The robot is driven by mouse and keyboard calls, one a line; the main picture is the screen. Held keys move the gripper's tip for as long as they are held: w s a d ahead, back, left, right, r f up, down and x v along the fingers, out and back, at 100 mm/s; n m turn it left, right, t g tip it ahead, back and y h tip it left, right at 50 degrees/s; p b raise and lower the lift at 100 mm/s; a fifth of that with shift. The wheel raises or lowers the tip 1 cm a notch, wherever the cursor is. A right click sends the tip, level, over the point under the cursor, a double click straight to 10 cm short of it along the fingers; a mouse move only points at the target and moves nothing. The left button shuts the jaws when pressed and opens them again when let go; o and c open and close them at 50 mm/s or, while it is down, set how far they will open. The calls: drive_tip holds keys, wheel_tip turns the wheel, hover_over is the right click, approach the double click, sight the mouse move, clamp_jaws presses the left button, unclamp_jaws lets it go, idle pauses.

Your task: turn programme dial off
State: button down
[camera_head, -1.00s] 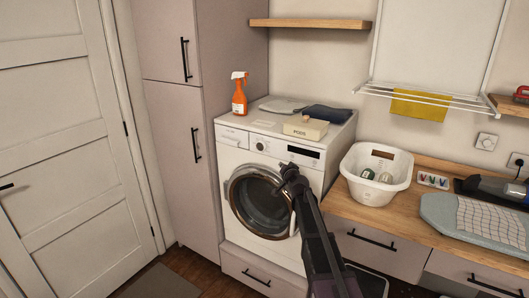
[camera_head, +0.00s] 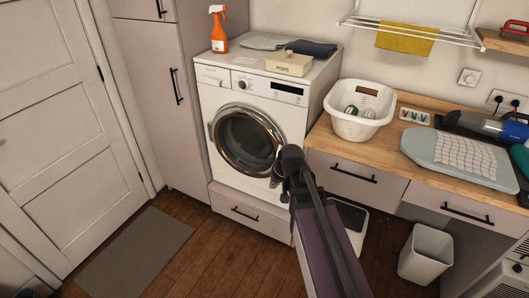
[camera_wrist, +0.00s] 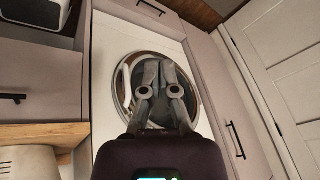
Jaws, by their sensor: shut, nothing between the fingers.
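The programme dial (camera_head: 242,85) is a small dark-centred knob on the front panel of the white washing machine (camera_head: 214,103), left of the dark display. The machine's round door (camera_head: 246,142) looks closed. My gripper (camera_head: 279,174) is in front of the machine's lower right front, below and to the right of the dial, apart from it. In the wrist view my gripper (camera_wrist: 160,66) is shut and empty, with its fingers in front of the round door (camera_wrist: 124,88). The dial cannot be made out in the wrist view.
On the machine stand an orange spray bottle (camera_head: 218,30), a PODS box (camera_head: 289,65) and folded dark cloth (camera_head: 310,48). A white basket (camera_head: 345,125) and ironing board (camera_head: 440,155) sit on the counter at right.

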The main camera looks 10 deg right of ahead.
drive_tip(key=s+d+f+g+h, duration=0.1)
drive_tip(key=s+d+g+h, duration=0.1)
drive_tip(key=s, duration=0.9)
drive_tip(key=shift+s+d+f+g, duration=0.15)
drive_tip(key=shift+s+d+g, duration=0.25)
drive_tip(key=shift+d+g, duration=0.45)
